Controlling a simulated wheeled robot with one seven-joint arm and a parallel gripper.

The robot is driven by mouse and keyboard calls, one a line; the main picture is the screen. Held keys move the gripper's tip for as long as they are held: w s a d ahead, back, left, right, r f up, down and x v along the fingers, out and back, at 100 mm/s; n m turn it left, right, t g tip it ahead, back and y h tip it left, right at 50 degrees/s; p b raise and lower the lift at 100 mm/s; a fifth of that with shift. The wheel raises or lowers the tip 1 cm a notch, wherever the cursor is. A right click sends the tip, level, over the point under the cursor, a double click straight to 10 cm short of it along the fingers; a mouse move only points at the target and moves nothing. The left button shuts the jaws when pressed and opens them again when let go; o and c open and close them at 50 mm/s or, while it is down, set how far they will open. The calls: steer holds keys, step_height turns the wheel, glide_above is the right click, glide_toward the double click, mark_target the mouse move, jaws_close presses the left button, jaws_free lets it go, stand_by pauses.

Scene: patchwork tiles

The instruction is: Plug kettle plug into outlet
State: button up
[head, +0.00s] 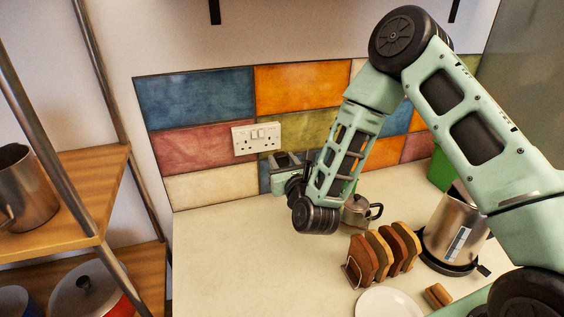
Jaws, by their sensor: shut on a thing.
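The outlet (256,139) is a white double wall socket with switches, set on the coloured tiles. My gripper (283,160) is just below and right of it, close to the wall and above the counter. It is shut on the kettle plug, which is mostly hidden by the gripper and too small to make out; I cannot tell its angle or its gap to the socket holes. The steel kettle (449,232) stands on its black base at the right of the counter, partly behind my arm. Its cord cannot be followed.
A toast rack (382,252) with brown slices, a small metal teapot (357,212) and a white plate (389,303) stand on the counter (235,255). A wooden shelf (75,180) with pots is at left. The counter's left part is clear.

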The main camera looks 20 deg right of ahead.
steer(key=shift+f+b, duration=0.15)
steer(key=shift+b, duration=0.35)
steer(key=shift+w+b, duration=0.55)
steer(key=shift+w, duration=2.35)
steer(key=shift+b, duration=1)
steer(key=shift+w+r+b, duration=0.2)
steer(key=shift+w+b, duration=0.55)
steer(key=shift+w, duration=1)
steer(key=o, duration=1.2)
steer(key=shift+w, duration=0.1)
steer(key=shift+c, duration=0.2)
